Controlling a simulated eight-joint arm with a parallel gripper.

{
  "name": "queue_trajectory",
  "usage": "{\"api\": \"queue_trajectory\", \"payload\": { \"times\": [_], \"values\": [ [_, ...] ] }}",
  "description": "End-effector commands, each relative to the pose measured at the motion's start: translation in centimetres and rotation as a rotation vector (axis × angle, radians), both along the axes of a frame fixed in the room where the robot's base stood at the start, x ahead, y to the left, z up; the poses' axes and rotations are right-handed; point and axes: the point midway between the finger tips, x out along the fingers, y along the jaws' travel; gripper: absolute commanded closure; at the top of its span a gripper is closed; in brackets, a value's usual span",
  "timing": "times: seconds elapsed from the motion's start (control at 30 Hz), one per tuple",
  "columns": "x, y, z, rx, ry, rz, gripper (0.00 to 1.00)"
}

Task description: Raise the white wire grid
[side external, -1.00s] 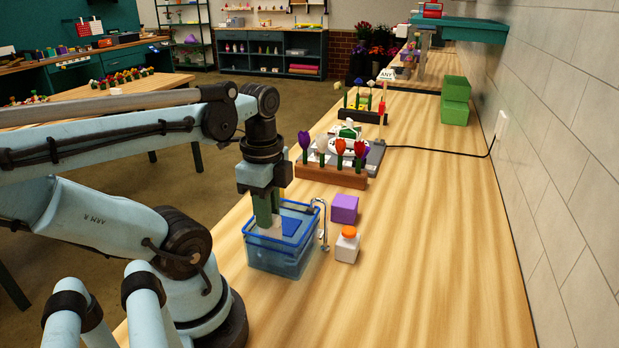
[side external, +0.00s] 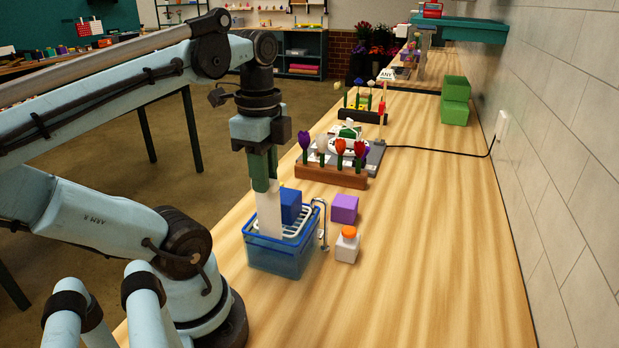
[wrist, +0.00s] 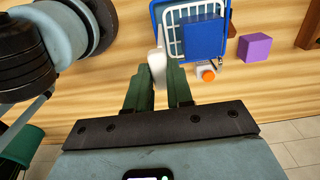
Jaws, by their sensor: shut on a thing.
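My gripper (side external: 264,187) is above the clear blue tub (side external: 280,261), fingers pointing down. It is shut on the upper end of a flat white upright handle (side external: 270,214). The handle runs down to the white wire grid (side external: 309,213), which shows at the tub's rim level. A blue block (side external: 291,205) sits on the grid, beside the handle. In the wrist view the grid (wrist: 172,42) shows around the blue block (wrist: 204,38), and the handle is between the green fingers. The grid's lower side is hidden by the tub wall.
A metal spout (side external: 322,226) stands at the tub's right side. A purple block (side external: 344,208) and a white box with an orange button (side external: 347,244) are just right of it. A wooden rack of tulips (side external: 331,174) stands behind.

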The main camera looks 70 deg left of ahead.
Motion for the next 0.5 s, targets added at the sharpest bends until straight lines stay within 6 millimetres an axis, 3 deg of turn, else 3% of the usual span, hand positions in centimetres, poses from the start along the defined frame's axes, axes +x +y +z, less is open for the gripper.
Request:
{"api": "queue_trajectory", "payload": {
  "times": [0.27, 0.3, 0.43, 0.5],
  "values": [
    [0.06, 0.05, 0.48, 0.0, 0.0, 0.0, 1.0],
    [0.06, 0.05, 0.48, 0.0, 0.0, 0.0, 0.74],
    [0.05, 0.04, 0.41, 0.0, 0.0, 0.0, 0.54],
    [0.03, 0.04, 0.38, -0.001, 0.001, 0.0, 0.53]
  ]
}}
